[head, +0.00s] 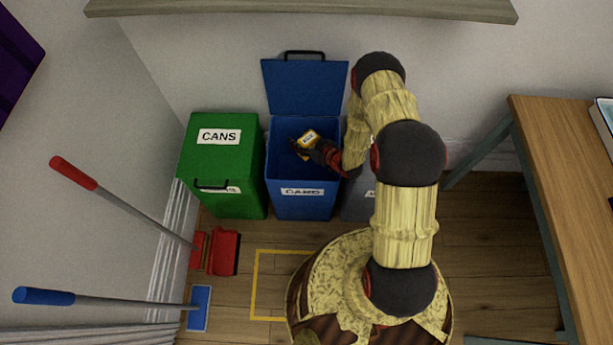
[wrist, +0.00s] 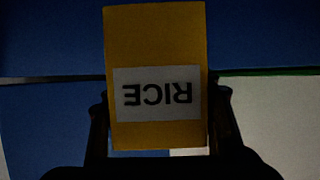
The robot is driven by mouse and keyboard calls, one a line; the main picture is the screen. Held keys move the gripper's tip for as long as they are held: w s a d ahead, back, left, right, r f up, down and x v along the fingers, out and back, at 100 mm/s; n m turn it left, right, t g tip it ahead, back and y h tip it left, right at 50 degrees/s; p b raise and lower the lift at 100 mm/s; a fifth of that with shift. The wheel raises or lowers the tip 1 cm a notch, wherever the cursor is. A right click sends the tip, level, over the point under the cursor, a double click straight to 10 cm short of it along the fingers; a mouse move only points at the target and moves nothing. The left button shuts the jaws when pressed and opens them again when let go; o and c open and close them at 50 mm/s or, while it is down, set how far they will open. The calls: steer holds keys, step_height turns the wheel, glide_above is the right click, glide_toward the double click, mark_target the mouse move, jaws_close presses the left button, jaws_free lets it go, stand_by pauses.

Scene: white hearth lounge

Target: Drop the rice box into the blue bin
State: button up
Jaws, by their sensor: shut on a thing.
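The rice box (head: 308,138) is small and yellow with a white label. In the wrist view the rice box (wrist: 158,50) stands between both fingers, its RICE label upside down. My gripper (head: 304,147) is shut on it; in the wrist view the gripper (wrist: 160,130) shows as dark fingers at either side. The blue bin (head: 303,206) stands against the wall with its lid up and a label reading CARD. In the head view the box and gripper appear over the bin's open mouth. I cannot tell exactly how high the box is above the rim.
A green bin (head: 222,165) labelled CANS, lid shut, stands left of the blue bin. A grey bin (head: 357,205) is to the right, mostly hidden by my arm. A red dustpan (head: 223,251) and blue mop (head: 199,308) are at left. A wooden table (head: 560,190) is at right.

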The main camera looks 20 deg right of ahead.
steer(key=o, duration=1.1)
steer(key=shift+o, duration=0.5)
steer(key=v, duration=1.2)
